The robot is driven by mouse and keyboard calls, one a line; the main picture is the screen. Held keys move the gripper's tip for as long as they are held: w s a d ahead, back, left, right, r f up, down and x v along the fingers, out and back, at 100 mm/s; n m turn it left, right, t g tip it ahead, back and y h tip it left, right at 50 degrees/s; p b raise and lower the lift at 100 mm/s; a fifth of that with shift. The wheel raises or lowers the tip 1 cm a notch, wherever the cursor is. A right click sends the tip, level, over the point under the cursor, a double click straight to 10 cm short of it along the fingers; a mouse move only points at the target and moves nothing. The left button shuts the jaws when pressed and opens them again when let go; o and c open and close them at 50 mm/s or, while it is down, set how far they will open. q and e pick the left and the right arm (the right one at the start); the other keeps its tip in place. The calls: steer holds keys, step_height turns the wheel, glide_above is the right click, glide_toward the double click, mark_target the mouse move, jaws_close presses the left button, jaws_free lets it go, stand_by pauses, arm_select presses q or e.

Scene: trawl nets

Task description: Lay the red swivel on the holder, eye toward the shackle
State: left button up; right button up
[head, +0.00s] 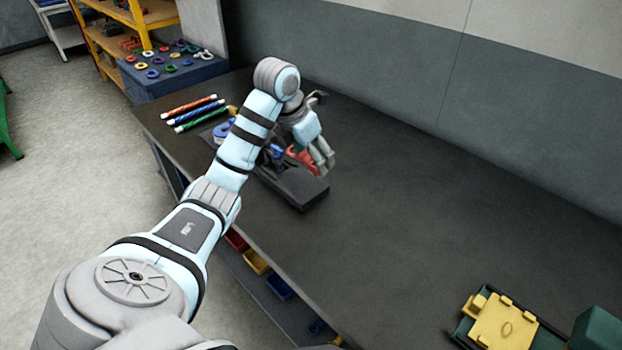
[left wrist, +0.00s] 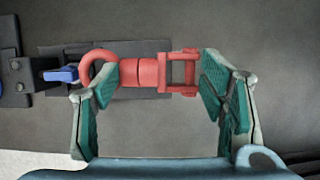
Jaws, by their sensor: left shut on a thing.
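The red swivel (head: 302,158) is between the fingers of my left gripper (head: 316,160), over the black holder (head: 301,192) on the dark bench. In the left wrist view, the red swivel (left wrist: 140,73) lies sideways between the green finger pads. Its round eye is at the left, toward a blue part (left wrist: 62,75) that may belong to the shackle. Its forked end is at the right finger. The holder (left wrist: 110,52) shows behind the swivel; I cannot tell whether they touch. My left arm hides part of the holder in the head view. My right gripper is not in view.
Red, blue and green striped rods (head: 195,113) lie at the bench's far left end, near a blue ring (head: 222,130). A yellow plate (head: 503,322) and a green box (head: 597,328) are at the lower right. The middle of the bench is clear.

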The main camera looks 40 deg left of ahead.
mark_target(308, 161)
arm_select(q)
steer(key=f, duration=0.3)
steer(key=shift+w+a+f+p, duration=0.1)
steer(key=shift+a+f+p, duration=0.2)
steer(key=shift+p, duration=0.1)
steer(key=f, duration=0.2)
steer(key=s+f, duration=0.1)
steer(key=shift+d+f, duration=0.15)
steer(key=shift+f, duration=0.2)
steer(key=shift+w+f, duration=0.25)
steer(key=shift+w, duration=0.05)
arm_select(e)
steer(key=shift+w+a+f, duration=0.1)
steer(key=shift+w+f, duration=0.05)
arm_select(q)
steer(key=o, duration=1.2)
steer(key=shift+f, duration=0.1)
steer(key=shift+c, duration=0.2)
steer(key=o, duration=0.4)
steer(key=shift+s, duration=0.15)
